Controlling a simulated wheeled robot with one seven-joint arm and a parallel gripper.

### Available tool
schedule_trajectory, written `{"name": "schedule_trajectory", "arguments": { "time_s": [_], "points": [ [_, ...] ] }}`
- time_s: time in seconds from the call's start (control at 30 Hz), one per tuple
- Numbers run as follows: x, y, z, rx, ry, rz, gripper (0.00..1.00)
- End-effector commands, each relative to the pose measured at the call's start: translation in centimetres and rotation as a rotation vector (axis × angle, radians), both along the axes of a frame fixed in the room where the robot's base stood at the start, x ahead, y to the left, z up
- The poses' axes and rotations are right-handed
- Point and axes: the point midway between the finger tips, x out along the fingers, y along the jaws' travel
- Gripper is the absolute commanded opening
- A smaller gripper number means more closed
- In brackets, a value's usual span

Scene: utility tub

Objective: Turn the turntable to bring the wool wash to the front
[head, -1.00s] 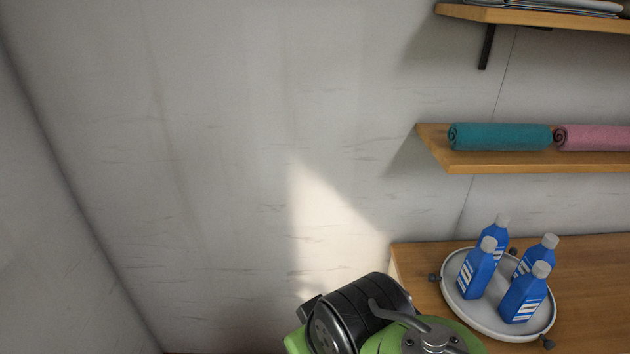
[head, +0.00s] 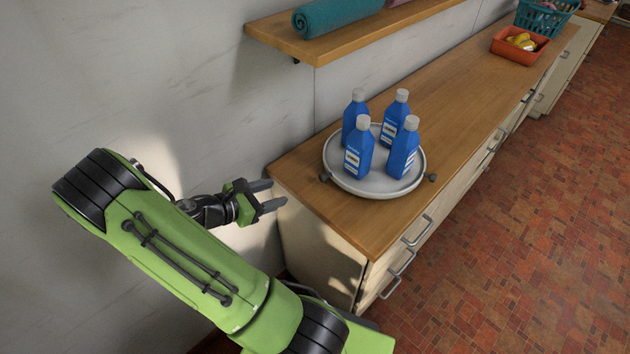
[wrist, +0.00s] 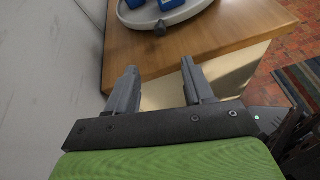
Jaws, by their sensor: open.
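The turntable (head: 372,184) is a round pale grey tray with a raised rim and dark knobs on its edge. It sits near the left end of the wooden counter. Several blue bottles with grey caps stand upright on it, such as the front one (head: 359,150); the labels are too small to read, so I cannot tell which is the wool wash. My gripper (head: 272,195) is open and empty, off the counter's left end, apart from the turntable.
The wooden counter (head: 460,95) runs to the back right, with handled drawers below. A shelf (head: 345,38) with a rolled teal towel (head: 335,14) hangs above. An orange bin (head: 520,43) and a teal basket (head: 545,17) stand far along. The counter between is clear.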

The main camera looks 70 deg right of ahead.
Motion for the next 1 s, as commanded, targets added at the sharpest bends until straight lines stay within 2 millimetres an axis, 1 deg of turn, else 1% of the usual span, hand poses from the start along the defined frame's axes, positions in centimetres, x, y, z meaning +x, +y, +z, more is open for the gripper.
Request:
{"name": "schedule_trajectory", "arguments": {
  "time_s": [0.07, 0.17, 0.5, 0.6, 0.7, 0.8, 1.0],
  "points": [
    [-0.3, -0.7, -0.3, -0.002, 0.006, 0.0, 0.52],
    [-1.2, -2.2, -1.1, -0.002, 0.005, -0.005, 0.52],
    [-4.8, -9.3, -4.5, 0.0, 0.002, -0.006, 0.52],
    [-5.7, -11.0, -5.3, 0.0, 0.002, -0.005, 0.52],
    [-6.2, -12.2, -5.8, 0.001, 0.001, -0.003, 0.52],
    [-6.4, -12.9, -6.0, 0.001, 0.0, 0.0, 0.52],
    [-6.5, -13.0, -5.9, 0.001, 0.0, 0.001, 0.52]
  ]
}}
